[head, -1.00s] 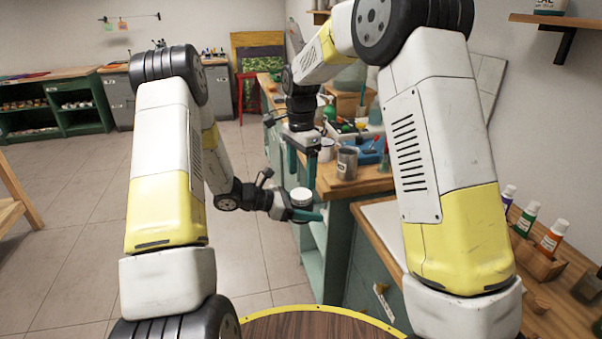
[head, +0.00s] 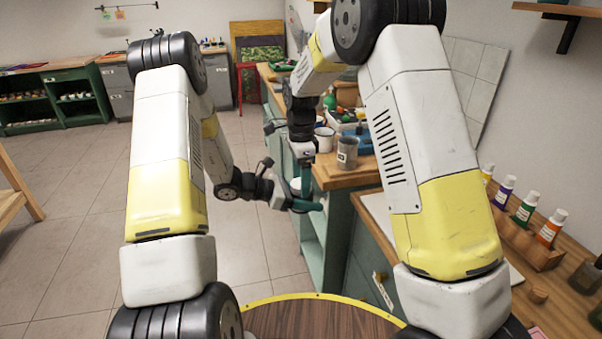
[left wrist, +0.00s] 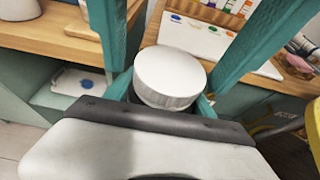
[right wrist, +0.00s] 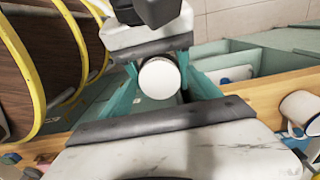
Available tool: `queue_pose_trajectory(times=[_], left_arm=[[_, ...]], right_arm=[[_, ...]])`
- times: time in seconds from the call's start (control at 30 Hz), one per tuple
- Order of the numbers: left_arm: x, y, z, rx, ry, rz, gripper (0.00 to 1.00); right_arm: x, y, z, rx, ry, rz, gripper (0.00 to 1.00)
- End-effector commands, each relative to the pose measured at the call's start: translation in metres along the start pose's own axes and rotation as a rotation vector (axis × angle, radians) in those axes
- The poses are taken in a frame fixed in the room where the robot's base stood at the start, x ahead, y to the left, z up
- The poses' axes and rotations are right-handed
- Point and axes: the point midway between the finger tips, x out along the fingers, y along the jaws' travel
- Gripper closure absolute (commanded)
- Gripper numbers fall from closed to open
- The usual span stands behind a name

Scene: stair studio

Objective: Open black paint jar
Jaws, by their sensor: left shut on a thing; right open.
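The paint jar shows mainly as a round white ribbed lid (left wrist: 170,76) in the left wrist view. It also shows in the head view (head: 296,186) and from above in the right wrist view (right wrist: 159,78). Most of its body is hidden, so its paint colour cannot be told. My left gripper (head: 302,204) is shut on the jar below the lid and holds it upright in the air beside the bench. My right gripper (head: 306,198) points down from above, open, with its teal fingers on either side of the lid, seemingly apart from it.
The wooden bench (head: 345,176) stands just right of the jar, with a metal cup (head: 347,153) and a white mug (head: 324,139) near its corner. Paint bottles (head: 525,208) stand in a rack at right. Floor (head: 75,220) at left is clear.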

Motion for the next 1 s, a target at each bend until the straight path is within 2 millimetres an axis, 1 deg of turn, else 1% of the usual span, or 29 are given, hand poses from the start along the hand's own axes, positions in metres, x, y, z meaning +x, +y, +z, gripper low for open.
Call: queue_pose_trajectory(times=[0.17, 0.2, 0.27, 0.4, 0.47, 0.5, 0.53, 0.6, 0.67, 0.9, 1.0], left_arm=[[0.0, 0.0001, 0.0006, 0.001, -0.001, 0.0, 1.0], [0.0, 0.0001, 0.0006, 0.001, -0.001, 0.0, 1.0], [0.0, 0.0001, 0.0006, 0.001, -0.001, 0.0, 1.0], [0.0, 0.0001, 0.0006, 0.001, -0.001, 0.0, 1.0], [0.0, 0.0001, 0.0006, 0.001, -0.001, 0.0, 1.0], [0.0, 0.0, 0.0006, 0.001, -0.001, 0.0, 1.0], [0.0, 0.0, 0.0006, 0.001, -0.001, 0.0, 1.0], [0.0001, 0.0, 0.0006, 0.001, -0.001, 0.0, 1.0], [0.0001, -0.0001, 0.0006, 0.001, -0.001, 0.0, 1.0], [0.0002, -0.0002, 0.0007, 0.001, -0.001, -0.001, 1.0], [0.0002, -0.0002, 0.0006, 0.001, -0.001, -0.001, 1.0]], right_arm=[[0.0001, 0.0001, 0.0, 0.0, 0.0, 0.0, 0.28], [0.0001, 0.0001, 0.0, 0.0, 0.0, 0.0, 0.32], [0.0, 0.0001, 0.0001, -0.001, 0.0, 0.0, 0.44], [-0.0001, 0.0001, 0.0001, -0.001, 0.0, 0.0, 0.71], [-0.0001, 0.0001, 0.0001, -0.001, 0.0, 0.0, 0.83], [-0.0002, 0.0001, 0.0001, -0.001, 0.0, 0.0, 0.91], [-0.0002, 0.0001, 0.0001, -0.001, 0.0, 0.0, 0.94], [-0.0002, 0.0, 0.0, -0.014, 0.0, 0.0, 0.94], [-0.0002, 0.0, 0.0, -0.064, -0.001, 0.0, 0.94], [-0.0007, -0.0001, -0.0005, -0.463, -0.001, 0.0, 0.94], [-0.0008, -0.0001, -0.0001, -0.565, -0.001, -0.001, 0.94]])
